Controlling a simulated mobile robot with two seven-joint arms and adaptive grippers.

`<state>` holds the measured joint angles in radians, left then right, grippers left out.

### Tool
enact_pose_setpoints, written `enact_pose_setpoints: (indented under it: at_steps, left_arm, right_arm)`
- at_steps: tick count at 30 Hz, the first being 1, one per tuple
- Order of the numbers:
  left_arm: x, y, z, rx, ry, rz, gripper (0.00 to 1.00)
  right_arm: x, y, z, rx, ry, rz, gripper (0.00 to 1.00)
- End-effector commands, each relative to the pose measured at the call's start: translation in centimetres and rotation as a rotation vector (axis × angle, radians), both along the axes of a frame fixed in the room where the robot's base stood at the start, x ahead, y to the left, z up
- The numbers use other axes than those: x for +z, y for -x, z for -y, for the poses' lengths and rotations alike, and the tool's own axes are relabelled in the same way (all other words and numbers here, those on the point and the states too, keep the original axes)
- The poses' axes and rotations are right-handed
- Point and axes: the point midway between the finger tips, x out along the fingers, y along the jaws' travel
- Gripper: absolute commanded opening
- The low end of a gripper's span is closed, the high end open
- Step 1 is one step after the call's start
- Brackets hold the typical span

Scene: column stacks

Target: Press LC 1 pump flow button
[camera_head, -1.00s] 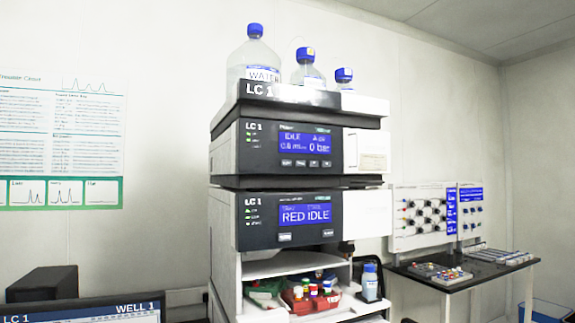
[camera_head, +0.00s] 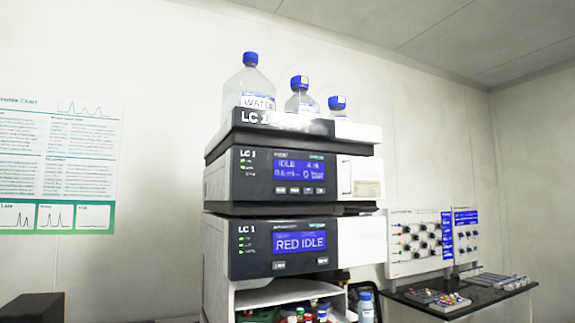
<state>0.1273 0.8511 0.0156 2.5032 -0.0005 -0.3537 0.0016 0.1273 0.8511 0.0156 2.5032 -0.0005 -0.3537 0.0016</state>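The LC 1 stack stands in the middle of the head view. Its pump module (camera_head: 262,174) has a blue screen (camera_head: 299,170) reading IDLE and 0 bar, with a flow figure that looks like 0.6 mL. A row of small buttons (camera_head: 299,190) sits under that screen; their labels are too small to read, so I cannot tell which is the flow button. Below it is a second LC 1 module (camera_head: 256,258) with a screen reading RED IDLE. Neither of my grippers shows in the view.
Bottles with blue caps (camera_head: 250,88) stand on top of the stack. An open shelf with small vials is below. A dark side table (camera_head: 480,296) with trays and a valve panel (camera_head: 415,243) stands at the right. A wall chart (camera_head: 58,165) hangs at the left.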

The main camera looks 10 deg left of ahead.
Motion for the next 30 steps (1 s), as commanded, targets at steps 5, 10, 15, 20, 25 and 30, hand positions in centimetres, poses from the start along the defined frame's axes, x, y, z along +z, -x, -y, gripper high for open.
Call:
enact_pose_setpoints:
  at_steps: [5,10,15,20,25,30]
  left_arm:
    - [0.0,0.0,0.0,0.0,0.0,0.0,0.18]
    - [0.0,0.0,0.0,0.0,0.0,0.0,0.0]
    - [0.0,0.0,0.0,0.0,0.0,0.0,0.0]
    - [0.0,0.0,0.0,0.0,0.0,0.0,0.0]
    - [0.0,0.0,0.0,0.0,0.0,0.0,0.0]
    - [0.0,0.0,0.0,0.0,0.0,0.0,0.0]
  right_arm:
    - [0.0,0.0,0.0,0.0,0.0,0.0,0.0]
    - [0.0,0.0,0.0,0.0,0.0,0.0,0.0]
    - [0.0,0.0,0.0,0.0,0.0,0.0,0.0]
    - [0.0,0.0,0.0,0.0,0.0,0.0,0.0]
    - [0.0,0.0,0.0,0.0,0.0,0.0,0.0]
    - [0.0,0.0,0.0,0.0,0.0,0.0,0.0]
